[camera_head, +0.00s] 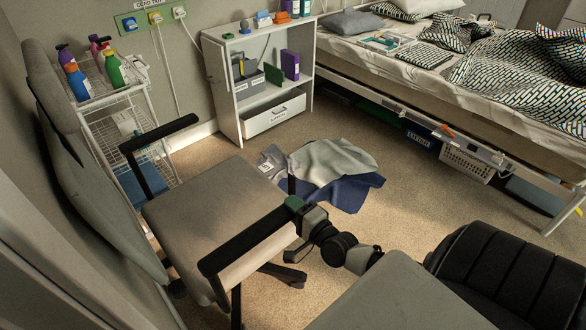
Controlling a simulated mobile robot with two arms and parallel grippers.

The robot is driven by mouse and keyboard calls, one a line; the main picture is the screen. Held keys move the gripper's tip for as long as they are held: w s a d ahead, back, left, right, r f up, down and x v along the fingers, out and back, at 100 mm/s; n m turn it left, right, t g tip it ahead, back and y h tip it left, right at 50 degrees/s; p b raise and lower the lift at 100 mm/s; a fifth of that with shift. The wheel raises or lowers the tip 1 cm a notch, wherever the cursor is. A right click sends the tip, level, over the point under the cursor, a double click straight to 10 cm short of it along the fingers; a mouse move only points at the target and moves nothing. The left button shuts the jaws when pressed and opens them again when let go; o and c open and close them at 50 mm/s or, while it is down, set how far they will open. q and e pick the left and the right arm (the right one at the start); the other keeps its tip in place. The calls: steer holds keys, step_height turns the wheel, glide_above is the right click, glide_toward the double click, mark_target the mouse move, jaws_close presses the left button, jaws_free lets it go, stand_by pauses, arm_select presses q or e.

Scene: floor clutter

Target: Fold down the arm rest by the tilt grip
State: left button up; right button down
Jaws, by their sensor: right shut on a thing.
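A grey office chair (205,207) stands at the left, its tall back (85,165) toward the left wall. Its near arm rest (245,238) is a long black bar running out over the near side of the seat. The far arm rest (160,134) is a similar black bar on the far side of the seat. My left gripper is not in view.
Clothes (330,172) lie on the carpet beyond the chair. A white shelf (236,95) and a wire cart (120,130) with bottles stand by the wall. A bed (420,75) is at the back right. A black padded thing (510,280) is at the lower right.

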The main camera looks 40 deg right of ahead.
steer(key=shift+s+a+f, duration=0.1)
steer(key=shift+f, duration=0.2)
steer(key=c, duration=0.9)
jaws_free()
steer(key=shift+o, duration=0.2)
steer(key=shift+s, duration=0.2)
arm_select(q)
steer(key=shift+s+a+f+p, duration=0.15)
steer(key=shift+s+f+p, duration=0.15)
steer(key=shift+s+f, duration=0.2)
arm_select(e)
steer(key=s, duration=1)
steer(key=shift+s+d, duration=0.15)
steer(key=shift+d, duration=0.1)
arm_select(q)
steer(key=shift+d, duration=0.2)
